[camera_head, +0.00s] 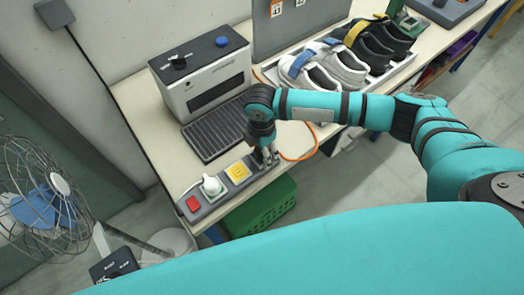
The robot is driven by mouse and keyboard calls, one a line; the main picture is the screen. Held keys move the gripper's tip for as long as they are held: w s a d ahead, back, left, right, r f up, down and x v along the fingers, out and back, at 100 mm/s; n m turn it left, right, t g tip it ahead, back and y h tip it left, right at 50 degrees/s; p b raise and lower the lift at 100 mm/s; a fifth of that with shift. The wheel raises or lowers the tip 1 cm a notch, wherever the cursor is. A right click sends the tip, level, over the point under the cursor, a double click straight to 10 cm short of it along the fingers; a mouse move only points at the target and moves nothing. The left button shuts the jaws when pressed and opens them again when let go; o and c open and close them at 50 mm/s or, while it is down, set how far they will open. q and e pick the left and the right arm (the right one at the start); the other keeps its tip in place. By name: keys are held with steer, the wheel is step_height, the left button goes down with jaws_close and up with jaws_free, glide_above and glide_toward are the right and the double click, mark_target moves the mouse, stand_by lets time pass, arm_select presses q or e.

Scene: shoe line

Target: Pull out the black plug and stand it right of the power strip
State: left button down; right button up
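The grey power strip (207,208) lies along the front edge of the table. It has a red switch at its left end, a white plug (212,185) and a yellow part (238,173). My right gripper (266,158) comes down from above onto the strip's right end, fingers pointing down. Dark shapes show between and around the fingers, but I cannot make out the black plug there or whether the fingers are shut on it. My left gripper is not in view.
A white machine (208,82) with a dark slatted tray (205,138) stands behind the strip. An orange cable (306,152) loops to the right of my gripper. White and black shoes (325,68) sit on a rack. A green crate (262,208) stands below the table edge.

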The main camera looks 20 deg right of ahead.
steer(key=shift+p, duration=0.4)
stand_by(0.5)
jaws_close()
steer(key=shift+r, duration=0.1)
steer(key=shift+r+p, duration=2.95)
steer(key=shift+p, duration=0.05)
